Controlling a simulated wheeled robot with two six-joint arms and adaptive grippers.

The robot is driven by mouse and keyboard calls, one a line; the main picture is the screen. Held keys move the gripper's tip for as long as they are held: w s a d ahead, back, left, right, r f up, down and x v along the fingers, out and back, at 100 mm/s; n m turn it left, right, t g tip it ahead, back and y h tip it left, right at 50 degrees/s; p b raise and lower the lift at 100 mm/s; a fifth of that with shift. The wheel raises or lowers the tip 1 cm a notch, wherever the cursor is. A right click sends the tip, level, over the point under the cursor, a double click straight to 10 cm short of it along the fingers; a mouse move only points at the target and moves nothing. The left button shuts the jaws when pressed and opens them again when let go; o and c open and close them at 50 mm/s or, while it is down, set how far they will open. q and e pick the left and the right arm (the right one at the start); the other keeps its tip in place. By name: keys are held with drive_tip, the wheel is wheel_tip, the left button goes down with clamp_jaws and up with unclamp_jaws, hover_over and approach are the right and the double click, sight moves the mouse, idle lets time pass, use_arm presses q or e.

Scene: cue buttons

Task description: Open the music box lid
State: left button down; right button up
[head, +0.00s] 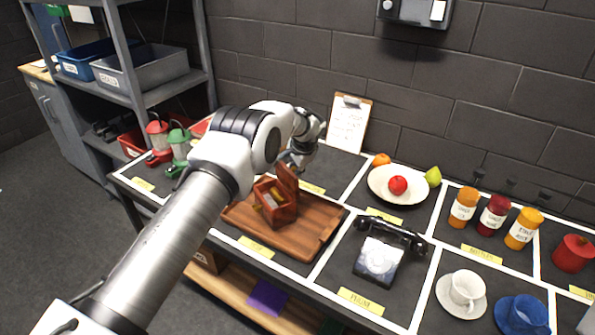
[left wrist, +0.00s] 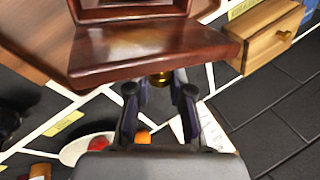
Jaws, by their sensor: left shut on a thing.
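The music box (head: 274,210) is a small reddish-brown wooden box on a wooden tray (head: 318,229). Its lid (head: 287,181) stands raised at the back, and the inside shows. In the left wrist view the lid (left wrist: 150,48) spans the top, with a brass knob (left wrist: 160,78) at its edge. My left gripper (head: 296,160) is behind the raised lid; in the left wrist view its fingers (left wrist: 160,92) are closed in at the knob, which they partly hide. My right gripper is in neither view.
A black telephone (head: 379,258) stands right of the tray. A fruit plate (head: 385,194) and a clipboard (head: 349,122) are behind. Red and green lanterns (head: 179,143) stand left. A light wooden drawer box (left wrist: 262,38) shows beside the lid in the wrist view.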

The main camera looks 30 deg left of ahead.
use_arm(q)
drive_tip(key=shift+f, duration=0.25)
drive_tip(key=shift+g, duration=0.3)
drive_tip(key=c, duration=1.1)
unclamp_jaws()
drive_tip(key=shift+w+a, duration=0.1)
drive_tip(key=shift+w, duration=0.05)
drive_tip(key=v, duration=1.2)
drive_tip(key=shift+f, duration=0.1)
